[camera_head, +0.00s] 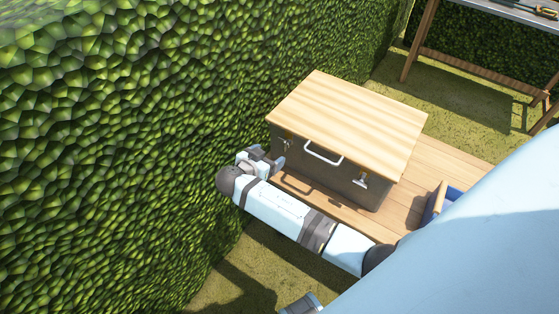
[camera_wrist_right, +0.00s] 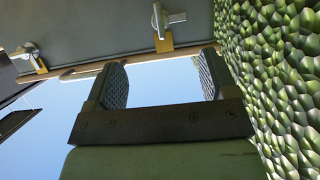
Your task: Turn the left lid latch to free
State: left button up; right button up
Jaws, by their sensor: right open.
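The grey box (camera_head: 330,172) has a pale wooden lid (camera_head: 350,115) lying closed on top. The left lid latch (camera_head: 287,143) is a small metal piece on its front, near the left corner. In the right wrist view this latch (camera_wrist_right: 164,20) is silver with a yellowish plate, above the fingers. The right lid latch (camera_head: 361,180) is on the same face; it also shows in the wrist view (camera_wrist_right: 28,54). My right gripper (camera_head: 268,157) is open and empty, in front of the left latch and apart from it. Its two fingers (camera_wrist_right: 160,82) show clearly. My left gripper is not in view.
A white handle (camera_head: 323,155) sticks out between the latches. A tall green hedge (camera_head: 150,120) stands close on the left of the box and my right gripper. The box stands on a plank surface (camera_head: 450,160). A blue container (camera_head: 440,203) is at the right.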

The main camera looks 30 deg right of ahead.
jog(key=s+a+f+n+t+y+p, duration=0.2)
jog(key=s+a+n+y+p, duration=0.5)
jog(key=s+n, duration=0.35)
jog(key=s+a+r+n+t+y+p, duration=0.1)
jog(key=s+r+n+t+y+p, duration=0.1)
jog(key=s+r+n+y+p, duration=0.2)
jog(key=shift+s+a+r+y+p, duration=0.55)
jog(key=shift+s+y, duration=0.95)
jog(key=shift+s, duration=1.2)
jog(key=shift+d+r+n, duration=0.1)
jog(key=shift+d+n, duration=0.05)
jog(key=shift+n, duration=0.1)
